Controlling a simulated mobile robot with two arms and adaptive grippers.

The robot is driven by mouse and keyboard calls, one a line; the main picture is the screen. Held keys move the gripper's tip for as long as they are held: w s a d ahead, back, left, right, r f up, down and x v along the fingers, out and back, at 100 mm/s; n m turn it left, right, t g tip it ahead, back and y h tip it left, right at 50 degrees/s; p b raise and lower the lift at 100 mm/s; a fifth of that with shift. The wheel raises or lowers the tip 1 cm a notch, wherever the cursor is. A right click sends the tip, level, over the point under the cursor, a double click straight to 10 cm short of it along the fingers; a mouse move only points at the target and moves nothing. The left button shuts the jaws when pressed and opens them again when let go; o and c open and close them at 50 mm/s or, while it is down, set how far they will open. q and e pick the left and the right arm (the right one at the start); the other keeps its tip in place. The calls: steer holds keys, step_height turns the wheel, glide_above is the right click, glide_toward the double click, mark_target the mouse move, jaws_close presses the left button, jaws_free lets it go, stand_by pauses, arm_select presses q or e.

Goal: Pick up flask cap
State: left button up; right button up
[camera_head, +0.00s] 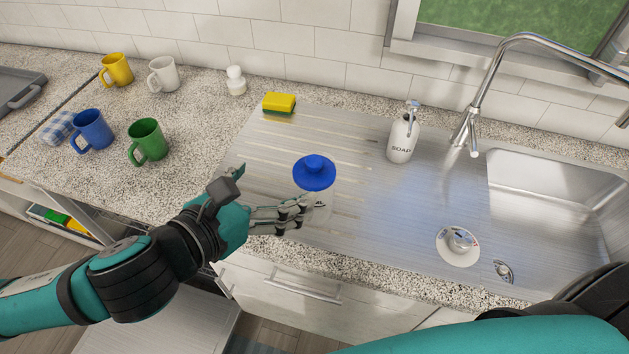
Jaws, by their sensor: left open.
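The flask cap (314,172) is blue, wide-brimmed with a raised knob, and sits on top of a clear flask (322,207) on the ribbed metal drainboard. The flask body is see-through and hard to make out, partly behind my fingers. My left gripper (300,211) is open, with its fingers pointing right, below the cap's level and close beside the flask body. I cannot tell whether the fingers touch the flask. My right gripper is out of view; only part of my right arm shows at the bottom right.
A soap bottle (403,137) and a yellow sponge (280,103) stand behind the flask. A small round item (459,244) lies right, near the sink basin (560,190). Blue (92,130), green (148,141), yellow (117,70) and white (164,74) mugs stand left.

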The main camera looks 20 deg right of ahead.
mark_target(309, 166)
arm_select(q)
steer(key=b+x, duration=0.5)
steer(key=x, duration=0.1)
steer(key=shift+d+f+b, duration=0.3)
steer(key=shift+f, duration=0.05)
steer(key=shift+w+d+f, duration=0.1)
steer(key=shift+w+d, duration=0.25)
steer(key=shift+d, duration=0.05)
steer(key=b+x, duration=0.3)
steer(key=x, duration=0.1)
steer(key=shift+d+f, duration=0.1)
steer(key=shift+f, duration=0.15)
steer(key=shift+w+d, duration=0.3)
steer(key=shift+d, duration=0.1)
steer(key=shift+a, duration=0.15)
steer(key=shift+s, duration=0.1)
steer(key=shift+c, duration=0.9)
steer(key=c, duration=1.3)
